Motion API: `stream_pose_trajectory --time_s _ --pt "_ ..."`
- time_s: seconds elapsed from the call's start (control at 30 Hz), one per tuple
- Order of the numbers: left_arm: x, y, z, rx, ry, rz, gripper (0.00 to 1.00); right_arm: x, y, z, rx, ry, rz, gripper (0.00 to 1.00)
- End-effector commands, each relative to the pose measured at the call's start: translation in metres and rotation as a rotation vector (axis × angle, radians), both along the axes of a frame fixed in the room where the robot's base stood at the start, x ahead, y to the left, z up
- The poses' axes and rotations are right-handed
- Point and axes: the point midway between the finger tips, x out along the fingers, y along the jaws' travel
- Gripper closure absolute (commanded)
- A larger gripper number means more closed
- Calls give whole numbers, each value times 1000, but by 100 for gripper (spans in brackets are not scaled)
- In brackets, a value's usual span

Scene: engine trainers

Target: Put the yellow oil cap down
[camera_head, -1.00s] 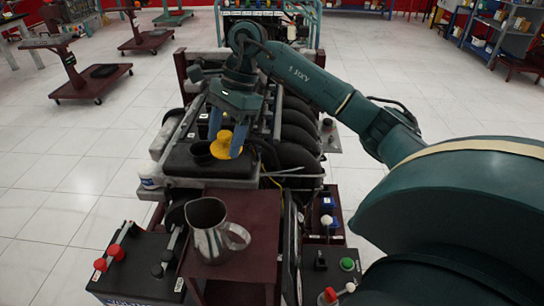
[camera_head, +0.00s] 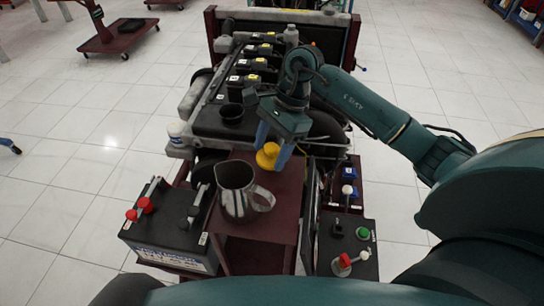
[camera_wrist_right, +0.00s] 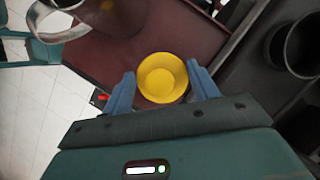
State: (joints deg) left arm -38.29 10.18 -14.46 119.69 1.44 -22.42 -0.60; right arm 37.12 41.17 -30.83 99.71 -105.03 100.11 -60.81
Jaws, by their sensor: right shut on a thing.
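The yellow oil cap (camera_head: 267,156) is between the blue fingers of my right gripper (camera_head: 273,153), at the far edge of the dark red shelf (camera_head: 283,190). In the right wrist view the cap (camera_wrist_right: 162,78) sits between the two fingertips (camera_wrist_right: 163,90), with the shelf (camera_wrist_right: 190,30) behind it. My right gripper is shut on the cap. I cannot tell whether the cap touches the shelf. My left gripper is not in view.
A metal jug (camera_head: 238,190) stands on the shelf, left of the cap. The engine (camera_head: 245,90) with a black filler opening (camera_head: 232,112) lies beyond. A battery (camera_head: 170,225) is at left. The shelf right of the jug looks clear.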

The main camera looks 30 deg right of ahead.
Motion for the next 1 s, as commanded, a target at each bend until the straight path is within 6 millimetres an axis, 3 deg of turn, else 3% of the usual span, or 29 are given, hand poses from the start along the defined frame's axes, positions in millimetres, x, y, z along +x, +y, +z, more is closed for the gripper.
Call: stream_pose_trajectory --time_s 0.23,0.6,0.63,0.9,1.0 --pt "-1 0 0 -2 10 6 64 -1 0 -32 0 5 0 63" --pt "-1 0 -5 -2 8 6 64 0 0 -39 -1 0 0 63" --pt "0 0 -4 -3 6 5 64 0 0 -39 -1 0 0 40" --pt "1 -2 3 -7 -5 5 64 0 0 -37 0 1 0 19" --pt "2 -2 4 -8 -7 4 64 0 0 -37 0 1 0 19"
